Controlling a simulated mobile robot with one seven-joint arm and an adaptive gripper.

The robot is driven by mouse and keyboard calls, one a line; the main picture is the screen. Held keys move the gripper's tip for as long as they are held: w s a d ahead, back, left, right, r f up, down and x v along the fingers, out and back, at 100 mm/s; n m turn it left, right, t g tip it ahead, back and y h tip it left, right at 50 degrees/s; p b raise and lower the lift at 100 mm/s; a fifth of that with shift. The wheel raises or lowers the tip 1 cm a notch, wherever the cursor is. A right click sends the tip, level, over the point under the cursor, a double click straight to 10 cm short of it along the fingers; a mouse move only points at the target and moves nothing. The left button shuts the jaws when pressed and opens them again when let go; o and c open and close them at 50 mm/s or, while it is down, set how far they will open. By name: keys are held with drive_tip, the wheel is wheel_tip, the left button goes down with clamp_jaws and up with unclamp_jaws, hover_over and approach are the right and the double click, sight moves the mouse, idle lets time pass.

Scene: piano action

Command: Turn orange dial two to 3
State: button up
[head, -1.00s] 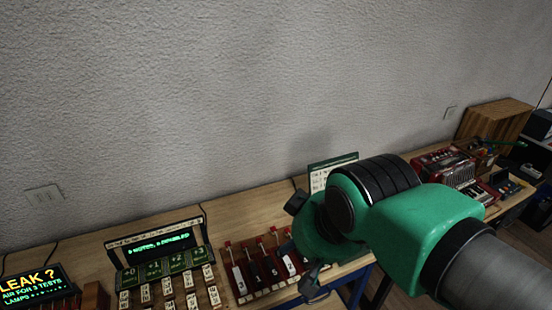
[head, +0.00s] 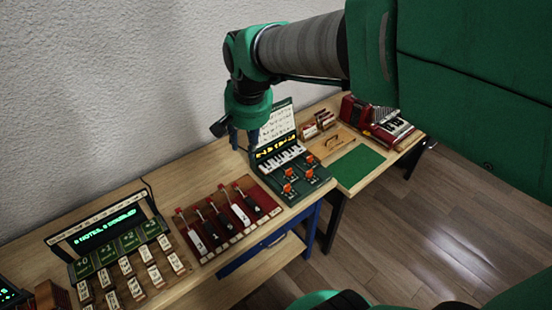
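Several orange dials sit on a dark green panel (head: 274,184) with small piano keys, on the table in the middle of the head view. One orange dial (head: 309,159) is at the back right, one (head: 291,171) at the back left, one (head: 308,174) at the front right and one (head: 288,188) at the front left. Their numbers are too small to read, and I cannot tell which is dial two. My gripper (head: 242,143) points down, left of and above the panel, apart from the dials. Its fingers look spread, with nothing between them.
A white card (head: 278,129) with rows of marks stands behind the panel. A red rack of levers (head: 228,218) is left of it, then a keypad with a lit display (head: 104,230). A green mat (head: 357,167) and a red accordion (head: 378,119) are on the right. The wall is close behind.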

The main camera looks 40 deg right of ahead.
drive_tip(key=w+d+f+m+g, duration=0.1)
drive_tip(key=w+d+f+m, duration=0.3)
drive_tip(key=d, duration=0.3)
drive_tip(key=w+d+f+m+g, duration=0.1)
drive_tip(key=w+d+f+m, duration=0.1)
drive_tip(key=w+d+f, duration=0.35)
drive_tip(key=m+g, duration=0.1)
drive_tip(key=m, duration=0.4)
hover_over(289, 170)
wheel_tip(289, 170, down, 13)
drive_tip(key=shift+w+f+y, duration=0.15)
drive_tip(key=shift+f+y, duration=0.05)
drive_tip(key=shift+y, duration=0.2)
drive_tip(key=shift+f, duration=0.1)
wheel_tip(289, 170, down, 14)
drive_tip(key=shift+r+b, duration=0.2)
drive_tip(key=shift+b, duration=0.65)
clamp_jaws()
